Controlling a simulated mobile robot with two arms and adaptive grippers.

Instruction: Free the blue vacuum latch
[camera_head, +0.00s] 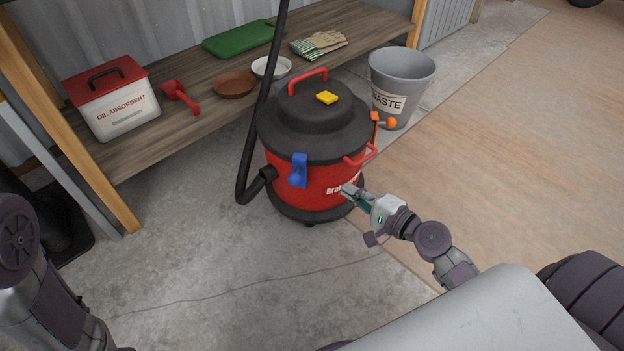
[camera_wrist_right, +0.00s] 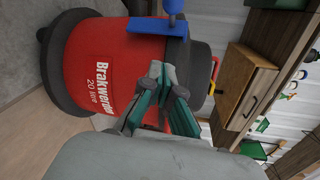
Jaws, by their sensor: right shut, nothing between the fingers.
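The blue latch (camera_head: 299,170) sits on the front of the red vacuum (camera_head: 318,185), at the rim where the black lid meets the drum. In the right wrist view the blue latch (camera_wrist_right: 158,27) shows at the top, in front of the drum. My right gripper (camera_head: 348,190) is shut and empty. In the head view it lies right of and lower than the latch, in front of the drum's lettering, apart from the latch. Its shut fingers also show in the right wrist view (camera_wrist_right: 165,72). My left arm shows at the left edge, but its gripper is out of view.
The hose (camera_head: 258,120) runs up left of the vacuum. A wooden shelf (camera_head: 205,113) behind holds an oil absorbent box (camera_head: 112,105), red scoop and bowls. A grey waste bin (camera_head: 400,75) stands behind right. The concrete floor in front is clear.

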